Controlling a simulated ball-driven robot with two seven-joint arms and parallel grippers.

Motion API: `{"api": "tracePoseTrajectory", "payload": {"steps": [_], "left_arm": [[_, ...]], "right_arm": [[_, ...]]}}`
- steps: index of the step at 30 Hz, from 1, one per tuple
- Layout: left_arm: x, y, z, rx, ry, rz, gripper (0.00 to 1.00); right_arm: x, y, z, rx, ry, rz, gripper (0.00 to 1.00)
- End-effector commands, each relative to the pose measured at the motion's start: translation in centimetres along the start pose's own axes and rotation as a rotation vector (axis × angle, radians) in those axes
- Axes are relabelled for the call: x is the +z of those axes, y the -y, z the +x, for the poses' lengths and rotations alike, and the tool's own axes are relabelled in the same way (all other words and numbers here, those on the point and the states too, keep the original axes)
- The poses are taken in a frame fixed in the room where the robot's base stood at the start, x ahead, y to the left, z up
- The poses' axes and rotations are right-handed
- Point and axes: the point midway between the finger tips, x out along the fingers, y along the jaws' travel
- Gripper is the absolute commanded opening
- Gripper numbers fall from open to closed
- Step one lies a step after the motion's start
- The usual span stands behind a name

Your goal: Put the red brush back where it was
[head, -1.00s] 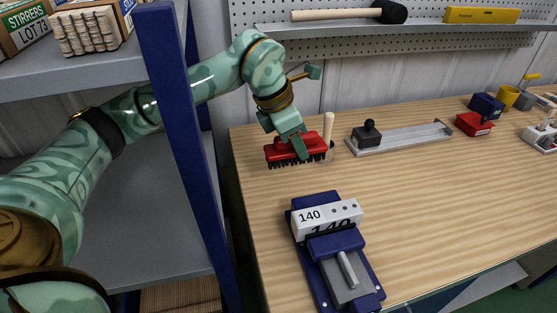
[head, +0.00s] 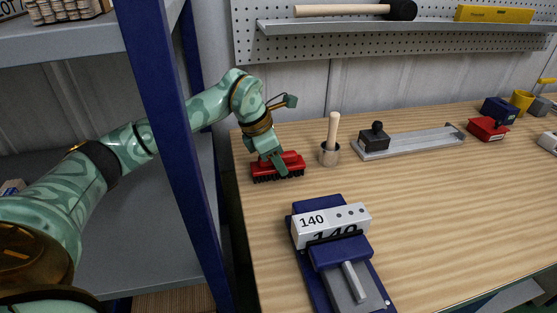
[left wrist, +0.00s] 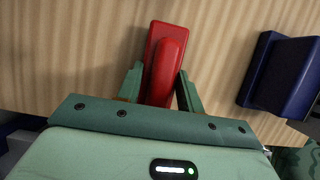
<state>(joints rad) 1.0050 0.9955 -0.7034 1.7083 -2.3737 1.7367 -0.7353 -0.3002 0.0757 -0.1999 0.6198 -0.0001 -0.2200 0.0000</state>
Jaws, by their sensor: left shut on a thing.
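The red brush (head: 292,163) has dark bristles pointing down and is at the back left of the wooden workbench, close to the bench's left edge. My left gripper (head: 272,162) is shut on its handle from above. In the left wrist view, the red brush (left wrist: 166,60) lies between the two green fingers (left wrist: 159,88). The bristles are at or just above the bench top; I cannot tell if they touch. My right gripper is not in view.
A metal rail fixture (head: 420,140) lies further right. A blue vise (head: 335,255) holding a "140" block is in front. A blue shelf post (head: 165,130) stands at left.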

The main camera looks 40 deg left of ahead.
Motion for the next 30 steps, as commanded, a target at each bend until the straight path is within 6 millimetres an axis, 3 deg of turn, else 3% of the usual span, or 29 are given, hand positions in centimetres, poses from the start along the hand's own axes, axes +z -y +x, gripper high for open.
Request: {"api": "tracePoseTrajectory", "payload": {"steps": [3, 4, 6, 17, 30], "left_arm": [[0.0, 0.0, 0.1, 0.0, 0.0, 0.0, 0.15], [-0.1, 0.0, 0.1, 0.0, 0.0, 0.0, 0.4], [0.0, 0.0, 0.1, 0.0, 0.0, 0.0, 0.58], [0.1, 0.0, -0.6, 0.002, 0.001, 0.0, 0.58], [0.2, 0.0, -10.1, 0.005, 0.004, 0.001, 0.58]], "right_arm": [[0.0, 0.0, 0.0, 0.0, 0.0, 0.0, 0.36], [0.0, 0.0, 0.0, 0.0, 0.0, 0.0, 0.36], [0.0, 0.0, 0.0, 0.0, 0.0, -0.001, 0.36], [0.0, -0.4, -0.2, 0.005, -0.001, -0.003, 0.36], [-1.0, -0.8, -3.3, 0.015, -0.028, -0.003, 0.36]]}}
